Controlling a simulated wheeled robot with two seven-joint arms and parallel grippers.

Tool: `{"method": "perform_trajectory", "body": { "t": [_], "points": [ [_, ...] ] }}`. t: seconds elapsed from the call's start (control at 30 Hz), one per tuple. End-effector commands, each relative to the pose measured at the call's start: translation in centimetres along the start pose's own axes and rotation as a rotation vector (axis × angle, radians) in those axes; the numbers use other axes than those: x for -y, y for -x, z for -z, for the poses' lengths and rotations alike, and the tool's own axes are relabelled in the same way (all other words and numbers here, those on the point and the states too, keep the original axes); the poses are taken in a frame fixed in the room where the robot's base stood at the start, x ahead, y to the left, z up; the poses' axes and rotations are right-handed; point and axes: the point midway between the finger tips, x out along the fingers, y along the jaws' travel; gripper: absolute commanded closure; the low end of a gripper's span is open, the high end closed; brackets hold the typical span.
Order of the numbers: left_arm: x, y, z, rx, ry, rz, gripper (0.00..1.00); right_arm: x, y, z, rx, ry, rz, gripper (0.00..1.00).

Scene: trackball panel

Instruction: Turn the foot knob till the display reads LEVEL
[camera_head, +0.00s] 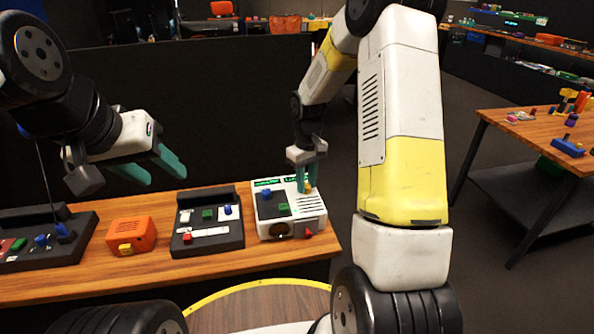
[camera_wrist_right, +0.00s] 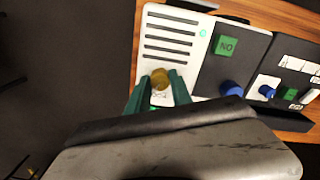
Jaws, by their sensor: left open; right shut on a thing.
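The white trackball panel (camera_head: 312,221) sits at the right end of the wooden bench. Its display (camera_head: 268,182) glows green along the back edge, with text too small to read. My right gripper (camera_head: 305,186) points down at the panel's back right and is shut on a small yellow knob (camera_head: 309,187). In the right wrist view the knob (camera_wrist_right: 160,77) sits between the teal fingertips, beside the slotted grille. I cannot tell for sure that this is the foot knob. My left gripper (camera_head: 152,171) is open and empty, above the bench at left.
The panel also carries a blue knob (camera_head: 266,194), a green button (camera_wrist_right: 226,45), a dark ball (camera_head: 280,230) and a red part (camera_head: 309,232). To its left stand a dark panel (camera_head: 207,243) and an orange box (camera_head: 125,237). A dark partition (camera_head: 220,110) rises behind.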

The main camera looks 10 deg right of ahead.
Motion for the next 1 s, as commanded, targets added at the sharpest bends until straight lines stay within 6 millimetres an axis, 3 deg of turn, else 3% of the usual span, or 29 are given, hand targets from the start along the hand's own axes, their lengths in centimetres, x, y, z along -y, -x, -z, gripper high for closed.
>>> {"method": "perform_trajectory", "body": {
  "t": [0.37, 0.4, 0.5, 0.83, 1.0],
  "points": [
    [0.0, 0.0, 0.0, 0.0, 0.0, 0.0, 0.52, -0.1, 0.1, 0.1, -0.003, -0.004, -0.001, 1.0],
    [0.0, 0.0, 0.0, 0.0, 0.0, 0.0, 0.52, -0.1, 0.1, 0.1, -0.003, -0.003, -0.001, 0.68],
    [0.0, 0.0, 0.0, 0.0, 0.0, 0.0, 0.52, 0.0, 0.1, 0.1, -0.003, -0.003, -0.001, 0.52],
    [0.0, 0.0, 0.0, 0.0, 0.0, 0.0, 0.52, 0.0, 0.3, 0.1, -0.001, -0.003, -0.001, 0.52],
    [0.0, 0.0, 0.0, 0.0, 0.0, 0.0, 0.52, -0.1, 2.4, 0.1, -0.005, -0.002, -0.002, 0.52]
  ]
}}
